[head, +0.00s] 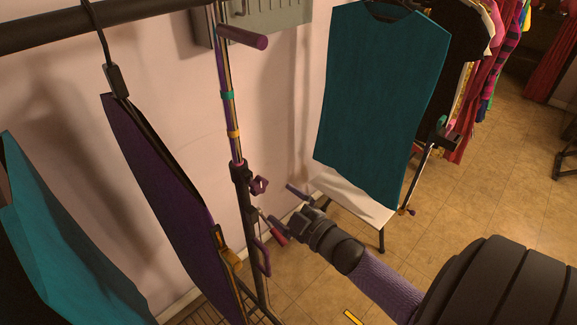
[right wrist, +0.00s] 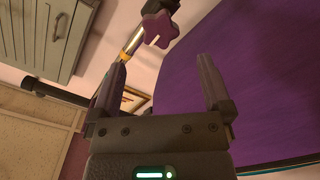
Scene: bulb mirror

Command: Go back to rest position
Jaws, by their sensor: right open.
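My right gripper (head: 281,206) comes in from the lower right in the head view, near a dark clothes-rack pole (head: 247,215). It is open, and in the right wrist view its two fingers (right wrist: 163,75) stand apart with nothing between them. A purple star-shaped knob (right wrist: 160,28) shows just beyond the fingers in the wrist view. It appears on the pole as a purple knob (head: 259,185) in the head view. My left gripper is in neither view.
A purple garment (head: 160,180) hangs left of the pole, with a teal one (head: 60,250) further left. A teal shirt (head: 380,100) hangs behind my gripper over a white board (head: 350,197). Tiled floor (head: 480,205) lies open at right. A grey wall box (head: 265,20) is at top.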

